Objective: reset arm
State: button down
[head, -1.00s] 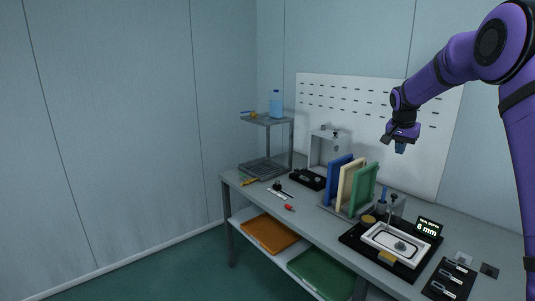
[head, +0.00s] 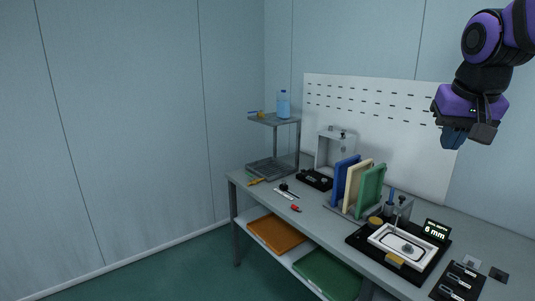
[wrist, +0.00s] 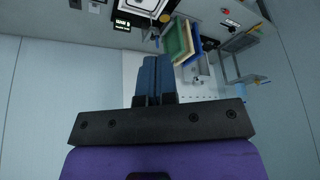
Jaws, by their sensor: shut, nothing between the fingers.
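My gripper (head: 453,137) hangs at the upper right of the head view, in the air above the right part of the workbench and in front of the white pegboard. Its fingers are shut with nothing between them. In the wrist view the blue fingers (wrist: 155,78) lie side by side, and the scene appears upside down. My gripper touches nothing on the bench.
The grey bench (head: 318,218) holds blue, cream and green panels (head: 369,190) in a rack. A black tray (head: 372,247) with a white frame and a "6 mm" display (head: 436,230) stands at the right. A shelf (head: 274,120) bears a blue bottle (head: 283,104).

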jog(key=s+a+f+n, duration=0.1)
jog(key=s+f, duration=0.1)
jog(key=s, duration=0.6)
jog(key=s+a+f+n+y, duration=0.1)
jog(key=s+a+f+n, duration=0.1)
jog(key=s, duration=0.6)
jog(key=shift+s+f+t, duration=0.35)
jog(key=shift+f+t, duration=0.05)
jog(key=shift+f, duration=0.4)
